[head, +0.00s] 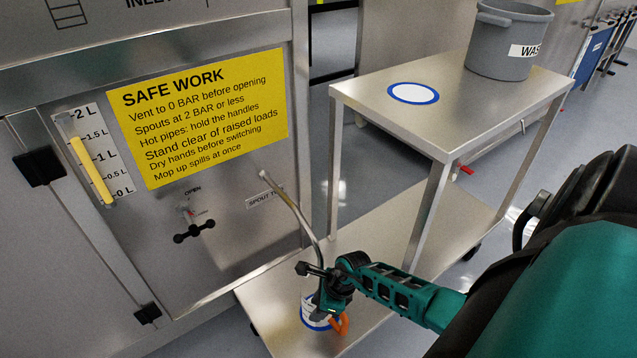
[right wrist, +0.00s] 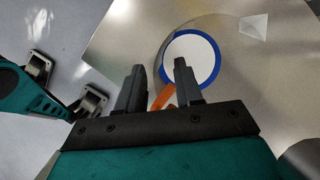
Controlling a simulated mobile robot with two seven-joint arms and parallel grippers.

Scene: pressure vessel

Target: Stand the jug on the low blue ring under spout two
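The jug is see-through and hard to make out. Its orange handle (head: 341,324) hangs just below my right gripper (head: 330,298). In the right wrist view the orange handle (right wrist: 163,97) lies between the two close-set fingers of my right gripper (right wrist: 158,82), which look shut on it. A faint round jug outline overlaps the low blue ring (right wrist: 217,66). The low blue ring (head: 305,318) has a white centre and lies on the trolley's lower shelf. I cannot tell whether the jug touches it. The bent spout pipe (head: 290,205) comes down just above my gripper. My left gripper is not seen.
The lower shelf (head: 385,240) is mostly bare. The trolley's top (head: 450,110) overhangs behind, with another blue ring (head: 413,93) and a grey waste bucket (head: 508,40). A black valve handle (head: 194,231) and the vessel panel stand at left.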

